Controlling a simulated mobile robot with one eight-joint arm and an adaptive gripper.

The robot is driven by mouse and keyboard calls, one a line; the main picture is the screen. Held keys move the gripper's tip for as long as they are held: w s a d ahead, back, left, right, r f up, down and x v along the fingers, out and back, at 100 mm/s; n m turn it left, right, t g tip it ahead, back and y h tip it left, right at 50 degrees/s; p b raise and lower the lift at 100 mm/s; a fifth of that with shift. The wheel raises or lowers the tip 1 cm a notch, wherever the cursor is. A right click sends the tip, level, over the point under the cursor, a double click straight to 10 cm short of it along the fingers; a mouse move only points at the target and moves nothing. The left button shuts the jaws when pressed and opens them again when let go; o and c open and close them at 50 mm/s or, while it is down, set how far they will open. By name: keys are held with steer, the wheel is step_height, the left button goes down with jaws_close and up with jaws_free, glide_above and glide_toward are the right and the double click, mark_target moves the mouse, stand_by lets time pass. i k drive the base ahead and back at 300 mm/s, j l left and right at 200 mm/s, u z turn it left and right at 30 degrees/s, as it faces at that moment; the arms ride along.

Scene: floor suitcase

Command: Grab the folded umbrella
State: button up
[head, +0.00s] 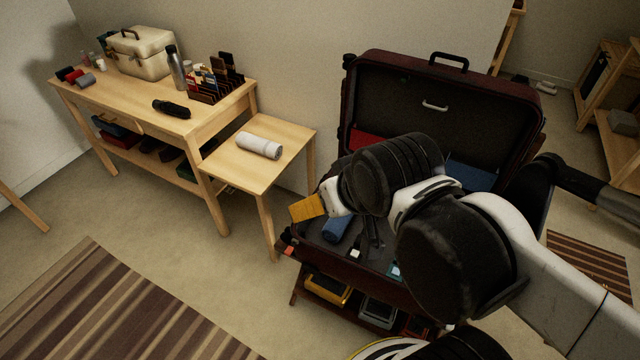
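A short black folded bundle (172,107), which looks like the folded umbrella, lies near the front edge of the long wooden table (135,113) at the left. My arm reaches in from the lower right over the open suitcase (350,105). The dark shape below my wrist looks like my gripper (371,238), low over the suitcase and far to the right of the umbrella. Its fingers are mostly hidden, so I cannot tell whether they are open or shut. A yellow block (307,208) shows beside my wrist; I cannot tell whether anything holds it.
A rolled white towel (259,146) lies on a lower side table (285,135) between the long table and the suitcase. Behind the umbrella are a metal flask (176,68), a dark rack (215,82) and a cream case (140,52). Bare floor and a striped rug (110,310) lie in front.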

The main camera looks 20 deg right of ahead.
mark_target(169, 107)
steer(key=i+j, duration=0.35)
steer(key=i+j+u, duration=0.1)
steer(key=i+j, duration=0.2)
steer(key=i, duration=0.3)
steer(key=i+j, duration=0.35)
steer(key=i, duration=0.15)
